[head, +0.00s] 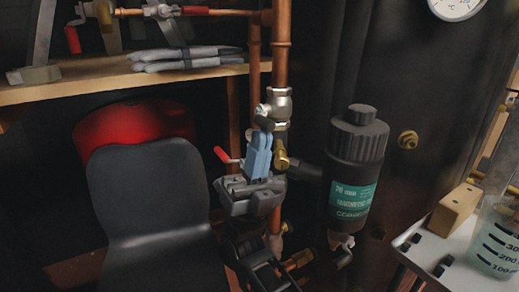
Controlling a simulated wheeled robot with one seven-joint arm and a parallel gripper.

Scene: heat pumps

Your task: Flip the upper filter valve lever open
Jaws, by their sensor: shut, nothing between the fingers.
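The black magnetic filter (357,165) with a green label stands right of the copper pipe. A valve with a red-tipped lever (222,154) is on the pipe beside it. The lever sticks out to the left, slanting up toward its tip. My gripper (261,136) is in front of the pipe, with its blue-grey fingers pointing up and shut, nothing held. The fingers cover much of the valve body and are just right of the red lever. I cannot tell whether they touch the lever.
A vertical copper pipe (282,50) with brass fittings runs behind my gripper. A wooden shelf (95,82) with grey cloths (185,58) is at upper left. A red rounded vessel (135,125) is below it. A small table (425,245) with a beaker (496,240) is at lower right.

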